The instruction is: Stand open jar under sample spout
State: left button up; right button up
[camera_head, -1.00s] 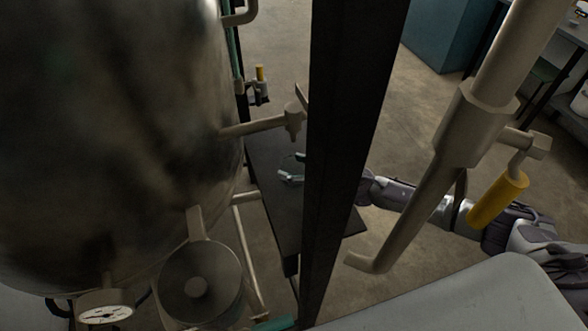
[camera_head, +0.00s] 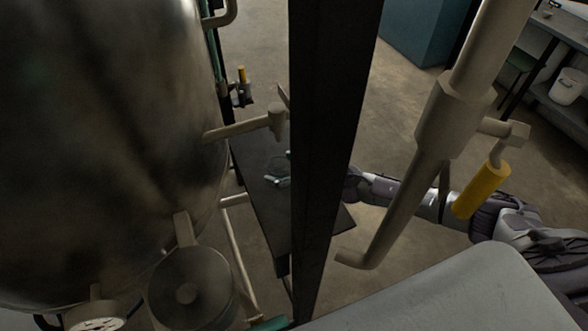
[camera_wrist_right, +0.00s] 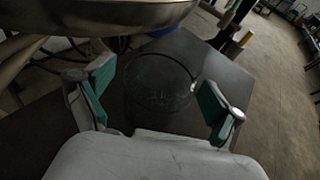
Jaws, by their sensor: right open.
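The open glass jar (camera_wrist_right: 160,84) is clear, and its round rim shows in the right wrist view between my right fingers. It appears to stand on the dark table (camera_wrist_right: 190,55). My right gripper (camera_wrist_right: 156,100) is open, with teal-padded fingers on either side of the jar, apart from it. The post hides part of my right arm; the jar is barely discernible there. My left gripper is out of view.
A large metal tank (camera_head: 100,130) fills the left. The black upright post (camera_head: 325,150) stands before my right arm. A pale pipe with a yellow handle (camera_head: 482,190) hangs at right. A metal curved body (camera_wrist_right: 110,15) lies close above the fingers in the wrist view.

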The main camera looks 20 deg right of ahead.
jog(key=b+v, duration=0.2)
jog(key=v, duration=0.9)
jog(key=shift+f+b, duration=0.2)
jog(key=shift+b, duration=0.15)
jog(key=shift+s+d+r, duration=0.2)
jog(key=shift+s+r, duration=0.1)
jog(key=shift+r, duration=0.05)
